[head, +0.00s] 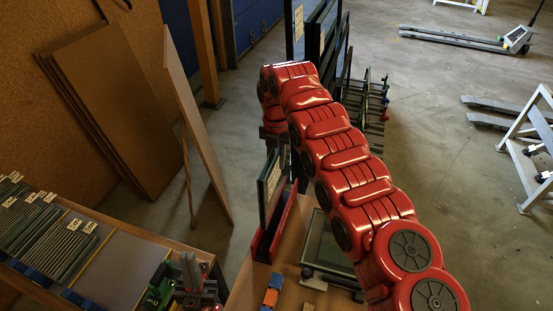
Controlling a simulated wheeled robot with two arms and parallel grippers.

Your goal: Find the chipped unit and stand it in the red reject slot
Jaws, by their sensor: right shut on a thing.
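A dark-edged glass unit (264,202) with a pale label stands upright at the centre, its lower edge at the red reject slot (263,246). Whether it is fully seated in the slot I cannot tell. My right gripper (281,152) is shut on the top part of this unit, partly hidden by my red arm. My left gripper (197,274) is at the bottom left, empty, with its fingers apart, beside the table edge. Several other labelled units (27,225) stand in a rack at the far left. No chip is visible on any unit from here.
A grey mat (116,268) lies between the rack and my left gripper. Brown boards (115,115) lean behind. Large panes (322,40) stand beyond.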

